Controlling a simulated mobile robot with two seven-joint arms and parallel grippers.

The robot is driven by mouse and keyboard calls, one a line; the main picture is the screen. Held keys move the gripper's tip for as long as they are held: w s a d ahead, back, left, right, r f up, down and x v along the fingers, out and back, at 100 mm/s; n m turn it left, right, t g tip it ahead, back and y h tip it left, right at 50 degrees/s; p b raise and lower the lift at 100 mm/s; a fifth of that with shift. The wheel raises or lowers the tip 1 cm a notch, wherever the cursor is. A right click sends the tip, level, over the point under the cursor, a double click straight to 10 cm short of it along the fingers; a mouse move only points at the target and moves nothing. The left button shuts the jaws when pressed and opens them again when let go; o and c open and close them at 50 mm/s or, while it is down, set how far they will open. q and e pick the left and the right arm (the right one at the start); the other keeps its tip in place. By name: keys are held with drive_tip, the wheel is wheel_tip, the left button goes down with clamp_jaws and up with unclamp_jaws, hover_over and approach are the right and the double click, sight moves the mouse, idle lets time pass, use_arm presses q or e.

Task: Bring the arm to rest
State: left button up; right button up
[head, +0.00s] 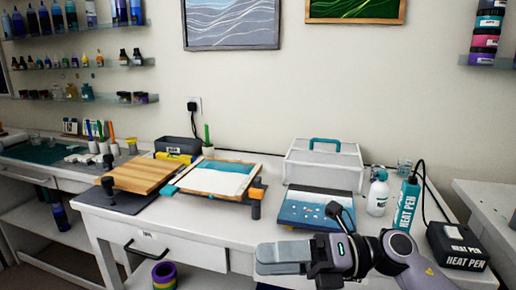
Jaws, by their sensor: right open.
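My right arm comes in from the lower right of the head view. Its gripper (285,258) points left, in front of the white table's front edge. It is open, and I see nothing between its fingers. My left gripper is not in this view.
The white table (190,222) carries a wooden board (140,174), a framed panel (215,177), a blue painted panel (305,208), a white box (323,165), a white bottle (377,193) and a teal heat pen (406,205). A black heat pen box (456,245) stands at the right.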

drive_tip(key=d+f+m+t+h, duration=0.5)
drive_tip(key=f+m+t, duration=0.35)
drive_tip(key=m, duration=0.65)
drive_tip(key=d+f+m+t+h, duration=0.4)
drive_tip(key=d+f+m+t, duration=0.45)
drive_tip(key=m, duration=0.75)
drive_tip(key=s+d+f+m+g+h, duration=0.2)
drive_tip(key=s+f+m+g+h, duration=0.1)
drive_tip(key=s+f, duration=0.4)
drive_tip(key=s+d+f+m+g+h+p, duration=0.1)
drive_tip(key=s+d+f+m+g+h, duration=0.1)
drive_tip(key=s+f+m, duration=0.4)
wheel_tip(320, 180, down, 4)
drive_tip(key=shift+s+r+m+g+h, duration=0.25)
drive_tip(key=shift+s+g+h, duration=0.25)
drive_tip(key=shift+s+h, duration=0.4)
